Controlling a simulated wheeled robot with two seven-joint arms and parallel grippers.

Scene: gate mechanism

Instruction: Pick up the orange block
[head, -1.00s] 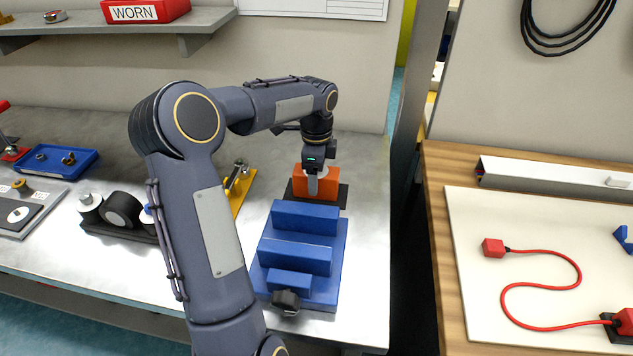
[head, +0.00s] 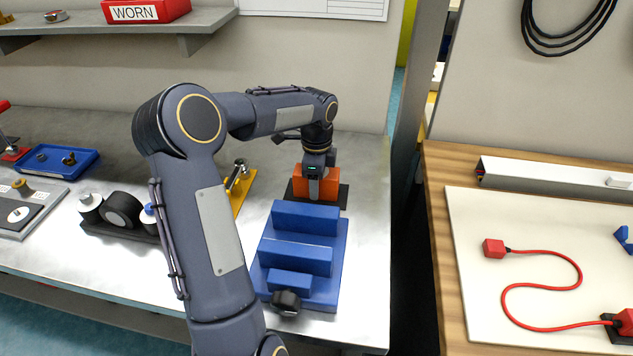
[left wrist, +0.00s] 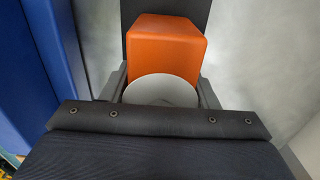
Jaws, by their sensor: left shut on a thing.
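The orange block (head: 329,184) sits on a dark plate (head: 342,197) behind the blue stepped fixture (head: 301,256). My left gripper (head: 314,193) reaches down over the block from above and is shut on it. The gripper hides the middle of the block in the head view. In the left wrist view the orange block (left wrist: 166,48) lies between the two grey fingers, with a pale round disc (left wrist: 162,90) at its near side. The block shows no clear gap from the plate. My right gripper is not in view.
The blue fixture stands close in front of the block, with a dark knob (head: 287,302) at its front. A yellow piece (head: 243,190) with metal parts lies left. A gap separates this bench from the wooden table (head: 436,230) at the right.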

